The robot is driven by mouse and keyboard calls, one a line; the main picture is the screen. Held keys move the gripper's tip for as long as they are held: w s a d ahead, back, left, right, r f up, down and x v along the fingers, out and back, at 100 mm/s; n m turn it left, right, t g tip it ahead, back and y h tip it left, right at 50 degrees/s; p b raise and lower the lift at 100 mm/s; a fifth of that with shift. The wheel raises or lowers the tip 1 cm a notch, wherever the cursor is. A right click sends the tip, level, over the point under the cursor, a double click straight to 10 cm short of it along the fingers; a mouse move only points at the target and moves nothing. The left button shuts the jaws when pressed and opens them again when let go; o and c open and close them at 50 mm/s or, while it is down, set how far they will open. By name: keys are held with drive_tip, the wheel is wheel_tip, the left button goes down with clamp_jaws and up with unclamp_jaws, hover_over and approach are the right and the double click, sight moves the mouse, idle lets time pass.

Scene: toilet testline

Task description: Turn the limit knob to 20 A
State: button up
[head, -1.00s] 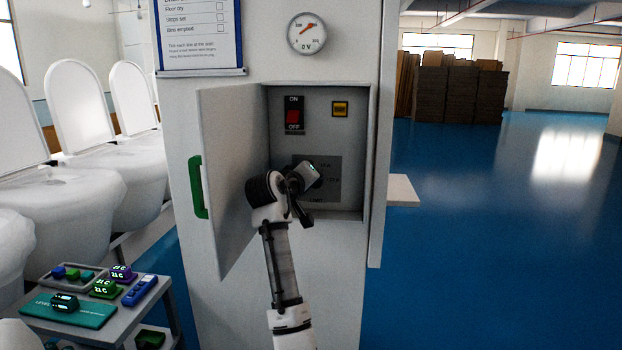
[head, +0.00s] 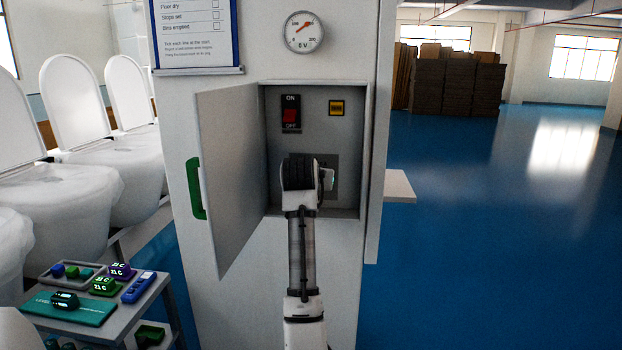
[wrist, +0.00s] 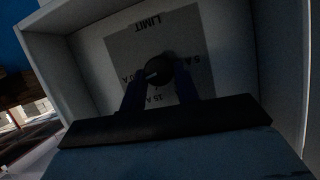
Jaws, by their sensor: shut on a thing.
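The limit knob (wrist: 160,66) is a dark round knob on a grey plate (wrist: 118,48) inside the open cabinet. In the wrist view the plate reads LIMIT, with 5 A at the right, 15 A below and a partly hidden label ending in "0 A" at the left. A pale mark on the knob points roughly left, towards that partly hidden label. My gripper (wrist: 160,82) is shut on the knob, with one dark finger at each side. In the head view my arm hides the knob and most of the plate (head: 333,162).
The cabinet door (head: 230,180) with its green handle (head: 196,188) stands open at the left. Above the plate are a red ON/OFF switch (head: 290,114) and a yellow button (head: 336,108). A cart (head: 105,325) stands lower left.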

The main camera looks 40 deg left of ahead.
drive_tip(key=shift+d+m+y, duration=0.1)
drive_tip(key=shift+m+y, duration=0.3)
drive_tip(key=shift+m, duration=0.3)
drive_tip(key=o, duration=1)
drive_tip(key=shift+w+g, duration=0.1)
drive_tip(key=shift+g, duration=0.2)
drive_tip(key=b+v, duration=0.4)
drive_tip(key=v, duration=1)
drive_tip(key=shift+f+b, duration=0.15)
drive_tip(key=shift+b, duration=0.2)
